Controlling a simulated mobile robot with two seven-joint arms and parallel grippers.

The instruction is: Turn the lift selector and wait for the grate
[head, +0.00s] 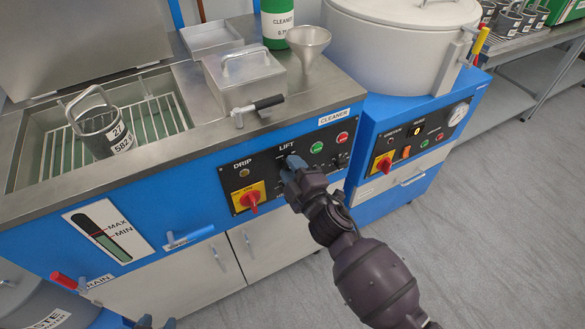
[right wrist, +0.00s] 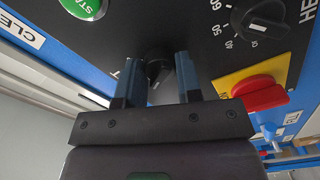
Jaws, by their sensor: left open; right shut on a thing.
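The lift selector is a black knob (right wrist: 158,72) with a pale pointer mark on the dark control panel, seen in the right wrist view. My right gripper (right wrist: 158,82) has its two fingers on either side of this knob, shut on it. In the head view my right gripper (head: 291,166) covers the knob below the LIFT label. The wire grate (head: 62,160) shows inside the open tank at left. A grey basket (head: 100,132) with a handle and number label stands on it. My left gripper (head: 157,323) is open at the bottom edge, only its tips showing.
A red rotary switch (head: 249,199) on a yellow plate sits left of my right gripper. Green (head: 317,147) and red (head: 342,137) buttons sit to its right.

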